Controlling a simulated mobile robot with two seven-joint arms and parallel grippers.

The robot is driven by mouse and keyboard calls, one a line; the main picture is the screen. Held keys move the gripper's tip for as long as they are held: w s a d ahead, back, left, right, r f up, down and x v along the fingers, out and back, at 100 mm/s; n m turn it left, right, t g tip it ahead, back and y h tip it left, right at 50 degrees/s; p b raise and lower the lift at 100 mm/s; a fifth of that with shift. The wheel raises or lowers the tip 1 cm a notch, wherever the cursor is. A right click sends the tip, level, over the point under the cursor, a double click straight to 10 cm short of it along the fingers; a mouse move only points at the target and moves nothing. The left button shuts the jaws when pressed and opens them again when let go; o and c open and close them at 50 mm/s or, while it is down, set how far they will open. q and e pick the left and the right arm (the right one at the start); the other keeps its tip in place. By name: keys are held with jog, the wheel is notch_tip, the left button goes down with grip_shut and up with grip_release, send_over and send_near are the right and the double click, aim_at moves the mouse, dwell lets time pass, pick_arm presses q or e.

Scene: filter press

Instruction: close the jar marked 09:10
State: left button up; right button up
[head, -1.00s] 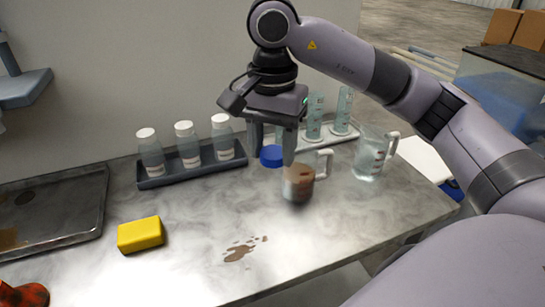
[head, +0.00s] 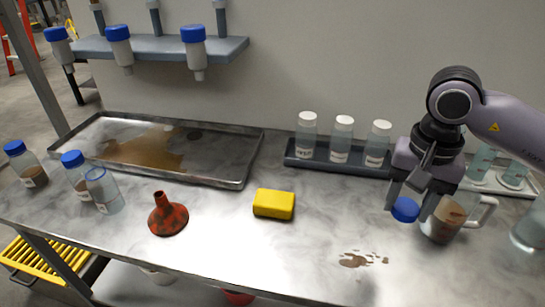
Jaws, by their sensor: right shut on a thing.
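My right gripper (head: 408,208) is shut on a blue cap (head: 405,210), which shows between its fingertips above the counter at the right. At the left end of the counter stand two jars with blue caps: one at the far left (head: 32,174) with brown contents, and one (head: 77,178) nearer the middle. In front of the second stands a clear jar (head: 106,195) with a blue rim and no solid cap visible; it looks open. These jars bear small labels too small to read, so I cannot tell which is marked 09:10. My left gripper is not in view.
A brown-stained metal tray (head: 240,170) lies behind the red funnel (head: 167,217) and yellow sponge (head: 273,204). A dark rack (head: 330,164) holds white-capped bottles. A jug with brown contents (head: 445,222) stands beside my right gripper. A brown spill (head: 362,260) lies near the front.

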jog(key=f+n, duration=0.2)
jog(key=a+f+n, duration=0.1)
jog(key=f, duration=0.1)
jog(key=a+f+n, duration=0.1)
jog(key=f+n, duration=0.1)
jog(key=shift+s+f+n, duration=0.2)
jog(key=shift+s+n, duration=0.1)
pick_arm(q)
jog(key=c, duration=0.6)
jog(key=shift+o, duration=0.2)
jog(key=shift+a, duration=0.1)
pick_arm(e)
jog(key=shift+a, duration=0.1)
